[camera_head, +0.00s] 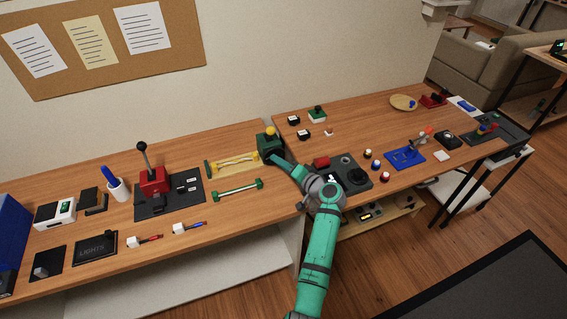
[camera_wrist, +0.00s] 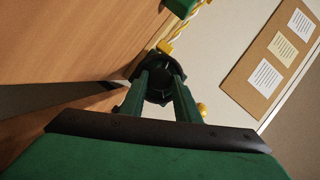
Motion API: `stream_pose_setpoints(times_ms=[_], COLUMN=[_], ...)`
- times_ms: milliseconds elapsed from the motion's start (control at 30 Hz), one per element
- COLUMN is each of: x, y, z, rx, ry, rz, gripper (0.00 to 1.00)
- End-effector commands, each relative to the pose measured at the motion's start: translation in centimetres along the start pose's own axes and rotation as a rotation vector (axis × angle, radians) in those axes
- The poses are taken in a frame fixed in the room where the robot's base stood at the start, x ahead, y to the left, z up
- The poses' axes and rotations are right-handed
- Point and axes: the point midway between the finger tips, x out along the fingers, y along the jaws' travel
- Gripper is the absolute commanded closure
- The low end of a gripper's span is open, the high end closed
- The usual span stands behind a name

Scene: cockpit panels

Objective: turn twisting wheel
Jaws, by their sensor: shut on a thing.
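The twisting wheel (camera_wrist: 160,86) is a dark round part in the middle of the wrist view, between the two fingers of my gripper (camera_wrist: 161,92). The fingers are closed on it from both sides, and they hide part of its rim. In the head view, my gripper (camera_head: 274,156) reaches a green unit (camera_head: 267,140) with a yellow knob on top, at the back of the bench near the wall. The wheel itself is hidden there by my gripper. The yellow knob (camera_wrist: 202,109) also shows beside the right finger in the wrist view.
A dark panel (camera_head: 350,172) with a red part is close on the right. A red lever box (camera_head: 153,181) stands farther left.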

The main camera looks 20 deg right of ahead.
Motion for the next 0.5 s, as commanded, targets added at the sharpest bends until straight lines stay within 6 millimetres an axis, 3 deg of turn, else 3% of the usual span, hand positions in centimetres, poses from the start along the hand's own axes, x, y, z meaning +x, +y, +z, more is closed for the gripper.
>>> stream_pose_setpoints(times_ms=[300,333,367,400,500], x=[-0.45,-0.48,-0.50,-0.51,-0.53], y=[0.28,0.30,0.31,0.33,0.37], z=[-0.20,-0.22,-0.23,-0.26,-0.30], rx=[0.003,0.003,0.003,0.003,0.003], ry=[0.000,0.000,0.000,0.001,0.002], rz=[0.001,0.001,0.001,0.001,0.002], gripper=[0.93,0.64,0.57,0.52,0.52])
